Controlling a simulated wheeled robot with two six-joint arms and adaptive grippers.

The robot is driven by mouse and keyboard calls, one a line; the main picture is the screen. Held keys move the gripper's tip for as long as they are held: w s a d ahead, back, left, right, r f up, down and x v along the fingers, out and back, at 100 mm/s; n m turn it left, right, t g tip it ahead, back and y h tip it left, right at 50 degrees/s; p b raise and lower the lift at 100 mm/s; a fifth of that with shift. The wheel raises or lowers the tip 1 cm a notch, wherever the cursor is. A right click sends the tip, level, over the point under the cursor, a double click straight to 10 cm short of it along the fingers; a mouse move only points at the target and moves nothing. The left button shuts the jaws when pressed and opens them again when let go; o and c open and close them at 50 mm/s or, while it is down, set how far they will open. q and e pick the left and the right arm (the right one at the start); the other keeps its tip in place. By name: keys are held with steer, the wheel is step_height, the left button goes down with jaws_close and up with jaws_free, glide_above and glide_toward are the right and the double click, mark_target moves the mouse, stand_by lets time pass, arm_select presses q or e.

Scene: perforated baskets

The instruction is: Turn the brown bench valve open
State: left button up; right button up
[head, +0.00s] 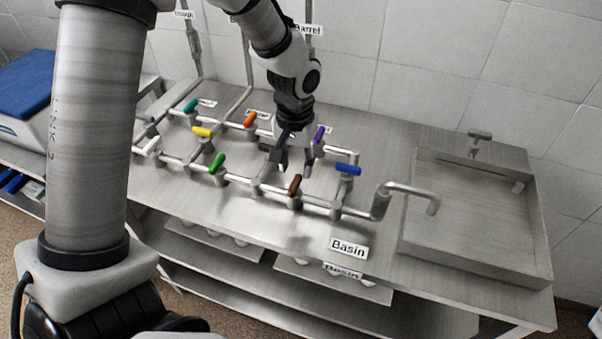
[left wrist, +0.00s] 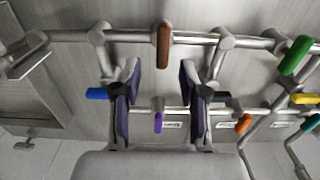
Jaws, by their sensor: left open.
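The brown valve handle (head: 295,184) sits on the front pipe of the bench manifold, between the green and blue handles. In the left wrist view the brown handle (left wrist: 163,45) lies crosswise to its pipe, at upper centre. My left gripper (head: 295,164) is open and empty, pointing down over the pipes just behind the brown handle. In the left wrist view my left gripper (left wrist: 160,80) has its fingers on either side of the handle's line, with the handle ahead of the tips. No contact shows. My right gripper is not in view.
Close by are a blue handle (head: 348,170), a purple handle (head: 319,135) and a green handle (head: 217,163). Orange (head: 250,119), yellow (head: 202,132) and teal (head: 190,105) handles stand further left. A spout curves toward the basin (head: 540,235) at right.

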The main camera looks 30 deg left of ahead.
mark_target(295, 182)
arm_select(q)
steer(key=f, duration=0.5)
steer(key=shift+a+f, duration=0.25)
steer(key=shift+a, duration=0.1)
steer(key=shift+d, duration=0.2)
steer(key=shift+r, duration=0.1)
steer(key=shift+c, duration=1.3)
steer(key=shift+s, duration=0.1)
jaws_close()
